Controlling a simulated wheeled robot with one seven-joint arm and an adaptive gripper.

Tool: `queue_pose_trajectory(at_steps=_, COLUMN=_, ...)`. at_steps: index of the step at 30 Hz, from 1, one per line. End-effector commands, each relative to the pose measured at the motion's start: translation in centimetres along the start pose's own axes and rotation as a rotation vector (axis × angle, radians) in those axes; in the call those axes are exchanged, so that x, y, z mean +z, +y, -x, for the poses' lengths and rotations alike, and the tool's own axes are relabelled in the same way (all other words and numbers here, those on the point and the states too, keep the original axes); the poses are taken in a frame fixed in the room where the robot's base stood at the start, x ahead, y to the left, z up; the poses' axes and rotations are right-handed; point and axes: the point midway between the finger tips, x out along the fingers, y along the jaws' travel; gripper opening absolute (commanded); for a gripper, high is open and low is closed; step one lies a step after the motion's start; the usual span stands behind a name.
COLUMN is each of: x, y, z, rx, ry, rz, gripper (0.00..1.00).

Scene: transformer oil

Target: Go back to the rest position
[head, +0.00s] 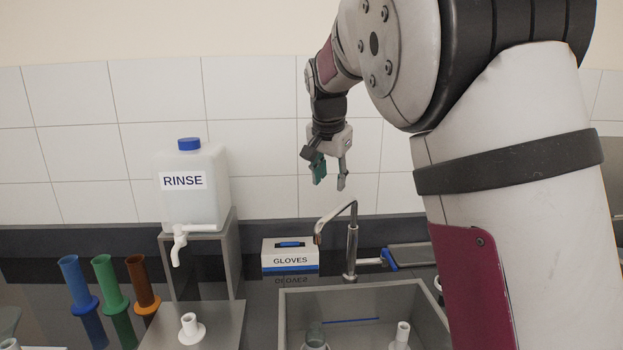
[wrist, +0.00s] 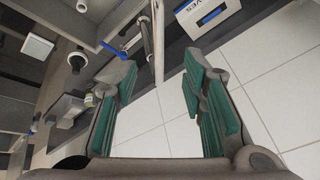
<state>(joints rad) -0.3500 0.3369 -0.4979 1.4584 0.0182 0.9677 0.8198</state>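My gripper (head: 330,180) hangs in the air in front of the tiled wall, above the tap and the gloves box in the head view. Its fingers point down. In the wrist view my gripper (wrist: 160,95) shows two green-padded fingers spread apart, with nothing between them. It is open and empty. My arm fills the right side of the head view and hides what lies behind it.
A RINSE container (head: 191,190) stands on a metal stand at the left. Blue, green and brown cylinders (head: 110,285) stand beside it. A gloves box (head: 290,255), a tap (head: 352,240) and a sink (head: 400,300) with vessels inside lie below my gripper.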

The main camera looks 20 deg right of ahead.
Motion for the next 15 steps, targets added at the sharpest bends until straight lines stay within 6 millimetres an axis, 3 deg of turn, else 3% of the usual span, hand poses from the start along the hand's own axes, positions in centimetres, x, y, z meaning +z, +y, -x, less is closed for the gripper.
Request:
queue_pose_trajectory(at_steps=7, x=0.7, y=1.6, z=1.4, rx=-0.021, ry=-0.024, rz=0.026, gripper=0.38)
queue_pose_trajectory(at_steps=11, x=2.5, y=4.6, z=4.0, rx=-0.064, ry=-0.064, rz=0.096, gripper=0.38)
queue_pose_trajectory(at_steps=15, x=5.8, y=8.4, z=7.0, rx=-0.120, ry=-0.097, rz=0.211, gripper=0.38)
